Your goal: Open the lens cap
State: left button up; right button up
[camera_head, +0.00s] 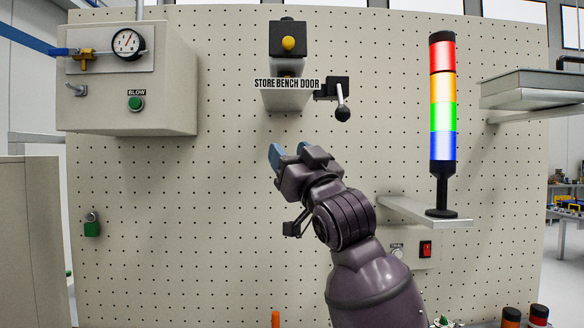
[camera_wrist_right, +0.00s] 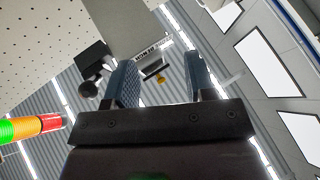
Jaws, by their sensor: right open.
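I cannot make out a part that is plainly a lens cap. A wall fixture marked "STORE BENCH DOOR" has a black housing (camera_head: 289,27) with a yellow knob (camera_head: 288,43) on its front. Below it is a pale block (camera_head: 286,99), and to the right is a black lever with a ball end (camera_head: 342,114). My right gripper (camera_head: 288,152) is open and empty, below the pale block and apart from it. In the right wrist view its blue fingers (camera_wrist_right: 160,72) stand apart, with the label (camera_wrist_right: 153,48) and a yellow spot (camera_wrist_right: 160,79) beyond them. My left gripper is not in view.
A control box with a gauge (camera_head: 127,122) is on the left of the pegboard (camera_head: 230,240). A lit stack light (camera_head: 442,95) stands on a small shelf (camera_head: 400,209) to the right. A red switch (camera_head: 426,249) is below that shelf. The pegboard left of my right arm is mostly clear.

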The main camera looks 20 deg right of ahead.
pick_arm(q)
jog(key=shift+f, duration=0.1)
pick_arm(e)
jog(key=shift+w+f, duration=0.15)
jog(key=shift+f, duration=0.7)
jog(key=shift+r, duration=0.1)
jog(key=s+r+n+g+p, duration=0.1)
jog(key=s+r+n, duration=0.25)
jog(key=r, duration=0.75)
jog(key=s+r+n+p, duration=0.15)
jog(key=s+r, duration=0.25)
jog(key=r, duration=0.6)
jog(key=s+r+n+g+p, duration=0.1)
jog(key=s+r+n, duration=0.3)
jog(key=r, duration=0.7)
jog(key=n+g+h, duration=0.4)
jog(key=n+g, duration=0.2)
send_near(290, 41)
jog(key=p+x, duration=0.2)
jog(key=x, duration=0.5)
jog(key=shift+w, duration=0.15)
jog(key=shift+w+a+f+p, duration=0.1)
jog(key=shift+w+f+p, duration=0.1)
jog(key=shift+w+p, duration=0.3)
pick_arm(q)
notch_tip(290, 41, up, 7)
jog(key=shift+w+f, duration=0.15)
pick_arm(e)
jog(key=shift+w, duration=0.25)
